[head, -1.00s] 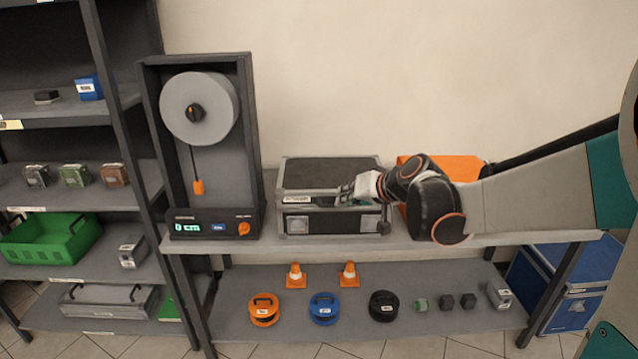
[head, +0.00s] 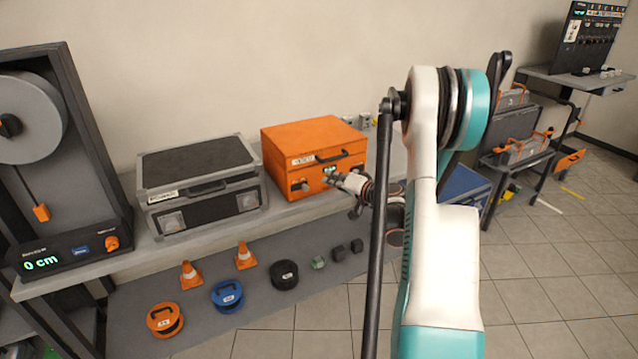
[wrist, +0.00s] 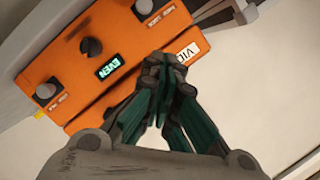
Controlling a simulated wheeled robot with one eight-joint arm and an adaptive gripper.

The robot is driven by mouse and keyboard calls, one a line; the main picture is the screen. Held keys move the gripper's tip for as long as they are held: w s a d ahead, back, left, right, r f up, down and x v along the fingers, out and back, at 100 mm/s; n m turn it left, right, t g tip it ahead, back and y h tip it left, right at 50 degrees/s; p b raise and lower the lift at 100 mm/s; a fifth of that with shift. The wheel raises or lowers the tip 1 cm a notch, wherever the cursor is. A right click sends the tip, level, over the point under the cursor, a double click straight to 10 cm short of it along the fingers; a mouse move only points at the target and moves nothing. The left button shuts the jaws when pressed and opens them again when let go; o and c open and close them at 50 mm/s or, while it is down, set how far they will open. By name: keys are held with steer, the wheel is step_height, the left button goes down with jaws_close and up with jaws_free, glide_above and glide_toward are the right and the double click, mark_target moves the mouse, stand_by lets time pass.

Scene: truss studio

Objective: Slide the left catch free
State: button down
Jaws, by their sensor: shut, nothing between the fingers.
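An orange case (head: 312,140) stands shut on the bench, with a black handle and a green lit display. A grey round knob (head: 304,187) shows at the left of its front. The front's right end is hidden behind my gripper (head: 334,181), which is shut and empty. The wrist view shows the orange case (wrist: 125,35) turned about, with a grey knob at each end (wrist: 47,90) and a dark dial between. My gripper (wrist: 160,62) there overlaps the lid's label. I cannot tell whether it touches the case. Which part is the left catch is not clearly marked.
A grey case (head: 200,170) with two pale front plates stands left of the orange one. A winder with a display of 0 cm (head: 60,250) is at the far left. Cones, reels and small blocks fill the lower shelf.

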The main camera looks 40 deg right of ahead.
mark_target(305, 187)
steer(key=shift+m+h, duration=0.4)
steer(key=d, duration=0.1)
steer(key=s+d+f, duration=0.2)
steer(key=shift+s+d, duration=0.25)
steer(key=shift+d, duration=0.05)
steer(key=shift+w, duration=0.1)
steer(key=w+b, duration=0.1)
steer(key=w, duration=0.2)
steer(key=w+f+b, duration=0.1)
steer(key=w, duration=0.2)
steer(key=w+b, duration=0.1)
steer(key=w, duration=0.2)
steer(key=shift+w+d+f, duration=0.15)
steer(key=shift+w+f, duration=0.1)
steer(key=shift+f, duration=0.05)
steer(key=shift+w+a+f+b, duration=0.2)
steer(key=shift+a+f+b, duration=0.25)
steer(key=shift+a, duration=0.15)
steer(key=shift+w+a+f+b, duration=0.2)
steer(key=shift+a+f+b, duration=0.25)
steer(key=shift+a, duration=0.1)
steer(key=shift+w+a+f, duration=0.1)
steer(key=shift+a+f, duration=0.15)
steer(key=shift+a, duration=0.05)
